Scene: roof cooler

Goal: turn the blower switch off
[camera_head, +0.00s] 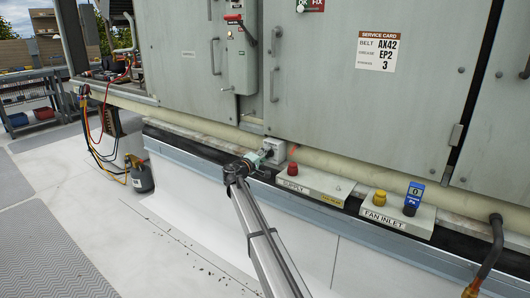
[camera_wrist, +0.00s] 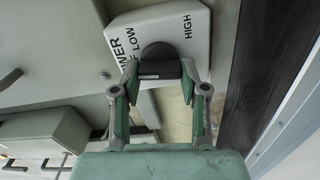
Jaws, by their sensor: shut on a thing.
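The blower switch is a white box with a black rotary knob. In the wrist view the box (camera_wrist: 195,25) shows the lettering "LOW" and "HIGH" and parts of other words cut off or covered at the left. The black knob (camera_wrist: 160,58) sits between the fingertips of my gripper (camera_wrist: 159,78), which is shut on it. The knob's pointer is not clear, so I cannot tell its setting. In the head view the switch box (camera_head: 275,148) is small, low on the cabinet front, with my gripper (camera_head: 263,156) against its near side, hiding the knob.
Right of the switch are the "SUPPLY" box (camera_head: 315,184) with a red cap and the "FAN INLET" box (camera_head: 400,214) with a yellow cap and a blue meter (camera_head: 414,194). A pale pipe (camera_head: 350,170) runs behind. A red-handled disconnect (camera_head: 240,60) is above.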

